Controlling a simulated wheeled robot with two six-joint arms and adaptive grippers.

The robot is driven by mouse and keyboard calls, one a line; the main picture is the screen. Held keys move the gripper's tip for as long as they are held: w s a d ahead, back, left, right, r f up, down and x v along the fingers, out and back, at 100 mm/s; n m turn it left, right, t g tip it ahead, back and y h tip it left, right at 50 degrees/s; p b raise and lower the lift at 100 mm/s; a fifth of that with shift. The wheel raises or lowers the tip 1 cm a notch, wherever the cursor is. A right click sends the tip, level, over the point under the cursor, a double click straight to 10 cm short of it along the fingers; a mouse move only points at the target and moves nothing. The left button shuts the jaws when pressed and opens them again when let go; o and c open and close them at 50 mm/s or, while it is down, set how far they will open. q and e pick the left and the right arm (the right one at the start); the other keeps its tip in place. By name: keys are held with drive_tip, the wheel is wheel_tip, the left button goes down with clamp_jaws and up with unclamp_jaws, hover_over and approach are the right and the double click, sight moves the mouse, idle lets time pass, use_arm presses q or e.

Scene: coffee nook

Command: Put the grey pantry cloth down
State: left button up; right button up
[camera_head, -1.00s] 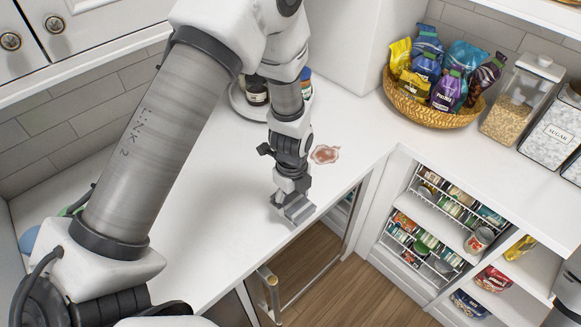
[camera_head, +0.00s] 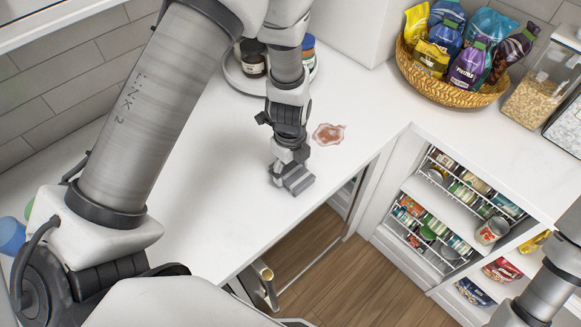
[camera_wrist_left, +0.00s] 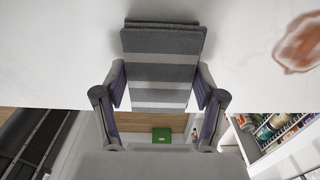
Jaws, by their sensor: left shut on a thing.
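The grey pantry cloth (camera_wrist_left: 160,62) is folded flat, with grey and white stripes. It shows between the fingers of my left gripper (camera_wrist_left: 158,98) in the left wrist view. In the head view, the left gripper (camera_head: 285,165) points down at the white counter's front edge. It is shut on the cloth (camera_head: 297,182), which shows there as a small grey piece at the edge. I cannot tell whether the cloth touches the counter. My right gripper is out of view.
A reddish spill (camera_head: 329,134) lies on the counter (camera_head: 215,165) right of the gripper. Jars stand on a round tray (camera_head: 237,83) behind. A basket of snack bags (camera_head: 450,92) is at back right. Below, the pantry shelves (camera_head: 440,215) stand open. The counter left of the gripper is clear.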

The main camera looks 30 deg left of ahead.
sight(291, 169)
use_arm(q)
drive_tip(key=shift+f, duration=0.25)
drive_tip(key=o, duration=1.1)
drive_tip(key=shift+w, duration=0.25)
drive_tip(key=shift+r, duration=0.1)
drive_tip(key=shift+r+p, duration=0.3)
drive_tip(key=shift+p, duration=0.1)
drive_tip(key=shift+r, duration=0.3)
wheel_tip(291, 169, up, 11)
drive_tip(key=b, duration=0.2)
